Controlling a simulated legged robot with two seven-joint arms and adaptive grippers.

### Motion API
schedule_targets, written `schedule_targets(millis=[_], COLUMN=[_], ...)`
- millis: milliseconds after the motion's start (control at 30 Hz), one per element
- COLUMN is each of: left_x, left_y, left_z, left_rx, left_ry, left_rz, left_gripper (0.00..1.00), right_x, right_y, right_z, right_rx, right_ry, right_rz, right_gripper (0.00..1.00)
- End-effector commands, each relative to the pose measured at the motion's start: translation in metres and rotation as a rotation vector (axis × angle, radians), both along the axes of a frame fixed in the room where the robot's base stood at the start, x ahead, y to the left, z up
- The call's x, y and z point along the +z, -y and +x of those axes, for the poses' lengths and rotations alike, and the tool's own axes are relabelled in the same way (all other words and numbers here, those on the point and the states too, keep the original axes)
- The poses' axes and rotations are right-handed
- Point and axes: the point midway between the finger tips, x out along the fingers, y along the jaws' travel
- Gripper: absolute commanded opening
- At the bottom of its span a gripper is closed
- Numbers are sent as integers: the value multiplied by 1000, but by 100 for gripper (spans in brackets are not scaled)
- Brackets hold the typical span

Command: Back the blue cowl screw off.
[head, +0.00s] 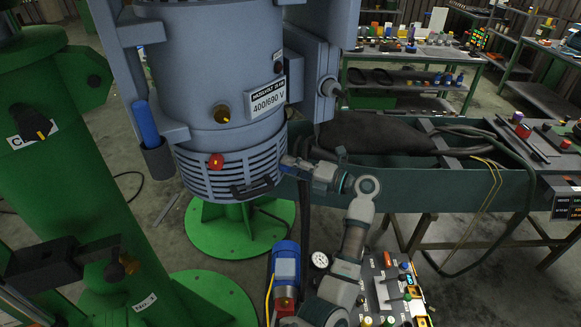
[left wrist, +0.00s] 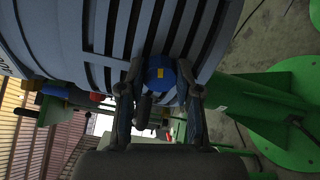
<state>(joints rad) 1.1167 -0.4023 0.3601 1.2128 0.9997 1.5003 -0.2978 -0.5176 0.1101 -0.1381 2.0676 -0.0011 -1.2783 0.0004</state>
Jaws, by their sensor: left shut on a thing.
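The blue cowl screw (left wrist: 159,72), with a yellow mark on its head, sits at the slotted cowl in the left wrist view. My left gripper (left wrist: 160,84) has one finger on each side of it and is shut on it. In the head view my left gripper (head: 290,163) is at the right edge of the grey slotted cowl (head: 205,178) at the motor's lower end; the screw is largely hidden there. I cannot tell how far the screw stands out. A red cowl screw (head: 215,161) is on the cowl's front. My right gripper is not in view.
A black handle (head: 252,188) juts from the cowl near my left gripper. A blue cylinder in a dark holder (head: 157,160) hangs left of the motor. A green column (head: 60,170) stands at left, and a dark green trough bench (head: 450,185) at right.

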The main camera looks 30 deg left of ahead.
Motion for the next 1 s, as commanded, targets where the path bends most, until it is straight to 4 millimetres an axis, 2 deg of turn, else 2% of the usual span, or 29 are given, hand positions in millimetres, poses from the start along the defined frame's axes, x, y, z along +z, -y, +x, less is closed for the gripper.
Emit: schedule_targets(millis=[67, 100, 167, 433, 567, 667, 1000], left_x=[8, 7, 7, 1, 1, 1, 2], left_y=[2, 2, 2, -2, 5, 19, 94], left_z=[1, 1, 1, 1, 3, 4, 13], left_rx=[-7, -7, -7, -3, -5, -6, -6], left_ry=[7, 7, 6, 1, -1, -1, 0], left_rz=[12, 12, 11, 3, 2, 2, 7], left_gripper=[0, 43, 58, 59, 59, 59, 59], right_x=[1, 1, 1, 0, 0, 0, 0], right_y=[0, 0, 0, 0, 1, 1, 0], right_z=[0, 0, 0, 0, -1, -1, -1], right_rx=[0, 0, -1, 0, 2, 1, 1], right_ry=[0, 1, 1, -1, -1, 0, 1], right_rz=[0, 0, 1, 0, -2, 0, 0], right_gripper=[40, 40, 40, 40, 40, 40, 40])
